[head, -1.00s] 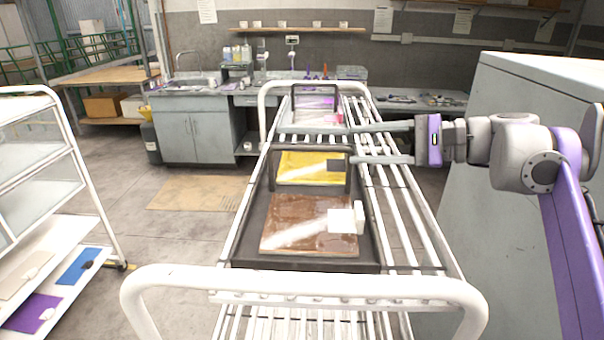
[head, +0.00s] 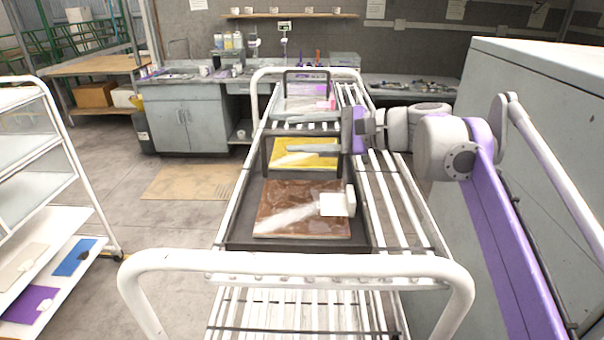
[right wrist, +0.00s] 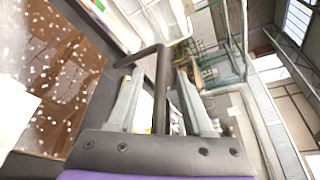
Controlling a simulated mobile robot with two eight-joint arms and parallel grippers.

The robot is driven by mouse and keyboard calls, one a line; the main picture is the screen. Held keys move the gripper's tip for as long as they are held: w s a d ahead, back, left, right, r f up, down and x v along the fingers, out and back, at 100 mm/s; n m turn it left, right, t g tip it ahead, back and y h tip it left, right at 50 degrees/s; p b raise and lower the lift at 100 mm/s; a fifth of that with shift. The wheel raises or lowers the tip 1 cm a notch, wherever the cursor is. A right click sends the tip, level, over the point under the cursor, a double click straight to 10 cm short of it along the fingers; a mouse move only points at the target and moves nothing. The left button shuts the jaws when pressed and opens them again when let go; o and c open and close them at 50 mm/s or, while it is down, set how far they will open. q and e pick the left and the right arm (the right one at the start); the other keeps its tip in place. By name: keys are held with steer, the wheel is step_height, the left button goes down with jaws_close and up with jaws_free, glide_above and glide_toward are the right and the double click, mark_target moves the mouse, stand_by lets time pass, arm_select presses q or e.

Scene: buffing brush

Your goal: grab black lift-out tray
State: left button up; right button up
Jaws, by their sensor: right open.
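The black lift-out tray (head: 243,215) lies on the white rack cart. It holds a brown panel (head: 280,208) with a white block on it, and a yellow panel (head: 322,163) further back. Its dark upright handle (head: 266,152) crosses the tray's back part. My right gripper (head: 287,133) reaches in from the right at the handle, open. In the right wrist view, the handle's bar (right wrist: 163,95) runs between the two spread fingers (right wrist: 160,72); I see no clear contact. The brown panel (right wrist: 55,80) shows at left there. My left gripper is out of view.
A second tray with a handle (head: 306,74) and a pink item sits further back on the cart (head: 295,262). A tall grey cabinet (head: 545,110) stands close on the right. A white shelf cart (head: 75,200) stands left, with open floor between.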

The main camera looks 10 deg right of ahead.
jaws_close()
stand_by(1.4)
